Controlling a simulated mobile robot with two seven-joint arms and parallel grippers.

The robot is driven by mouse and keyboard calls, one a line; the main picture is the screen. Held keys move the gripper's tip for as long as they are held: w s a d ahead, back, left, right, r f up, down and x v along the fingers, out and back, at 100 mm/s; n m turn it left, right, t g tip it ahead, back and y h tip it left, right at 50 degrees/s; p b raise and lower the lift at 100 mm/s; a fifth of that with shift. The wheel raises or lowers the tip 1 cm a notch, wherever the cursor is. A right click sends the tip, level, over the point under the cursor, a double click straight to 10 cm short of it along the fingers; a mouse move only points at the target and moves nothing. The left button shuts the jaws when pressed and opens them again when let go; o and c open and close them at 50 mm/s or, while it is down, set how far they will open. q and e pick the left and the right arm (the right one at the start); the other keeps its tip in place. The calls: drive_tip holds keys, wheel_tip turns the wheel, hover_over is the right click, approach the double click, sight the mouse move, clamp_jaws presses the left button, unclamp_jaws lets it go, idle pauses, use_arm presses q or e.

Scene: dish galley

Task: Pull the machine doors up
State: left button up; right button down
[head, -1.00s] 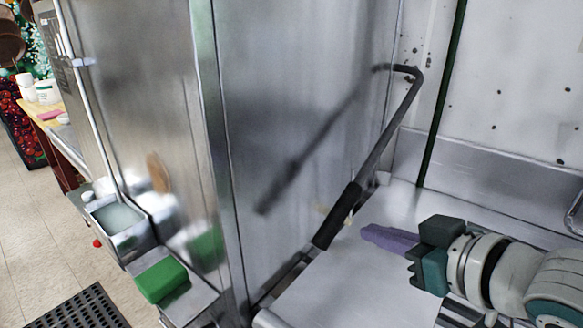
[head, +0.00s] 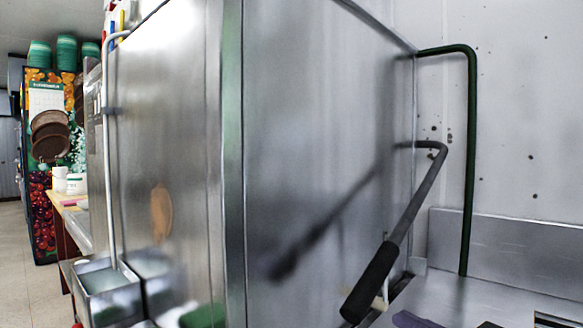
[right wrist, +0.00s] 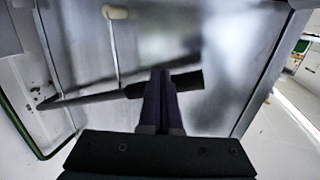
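The machine (head: 320,130) is a tall steel box with closed, flat steel panels in the head view. On its right side is a lever handle, a grey bar with a black grip (head: 370,283) slanting down and left. The lever also crosses the right wrist view, where part of its black grip (right wrist: 188,82) shows. My right gripper's purple fingers (right wrist: 162,98) are close together and look shut, overlapping the lever in that view. In the head view only a purple fingertip (head: 412,320) shows at the bottom edge, apart from the grip. My left gripper is out of view.
A dark green pipe (head: 469,160) rises from the steel counter (head: 450,292) by the spotted white wall. A small steel bin (head: 108,292) hangs on the machine's left face. Open floor (head: 20,260) lies at the far left.

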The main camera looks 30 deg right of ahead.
drive_tip(key=w+b, duration=0.3)
drive_tip(key=w, duration=0.4)
drive_tip(key=a+r+p, duration=0.1)
drive_tip(key=r+p, duration=0.3)
drive_tip(key=s+a+r+p, duration=0.1)
drive_tip(key=a+r+p, duration=0.1)
drive_tip(key=r+p, duration=0.2)
drive_tip(key=s+a+r+p, duration=0.1)
drive_tip(key=a+r+p, duration=0.1)
drive_tip(key=r+p, duration=0.2)
drive_tip(key=shift+r, duration=0.75)
wheel_tip(320, 180, up, 25)
drive_tip(key=p, duration=2.3)
drive_tip(key=w+d+r+p, duration=0.2)
drive_tip(key=d+r+p, duration=0.2)
drive_tip(key=r+p, duration=0.3)
drive_tip(key=w+d+r+p, duration=0.2)
drive_tip(key=d+r+p, duration=0.25)
drive_tip(key=r, duration=0.35)
drive_tip(key=s+f+p, duration=0.2)
drive_tip(key=s+p, duration=0.3)
drive_tip(key=s, duration=0.5)
drive_tip(key=shift+s+d+f, duration=0.15)
drive_tip(key=shift+s, duration=0.15)
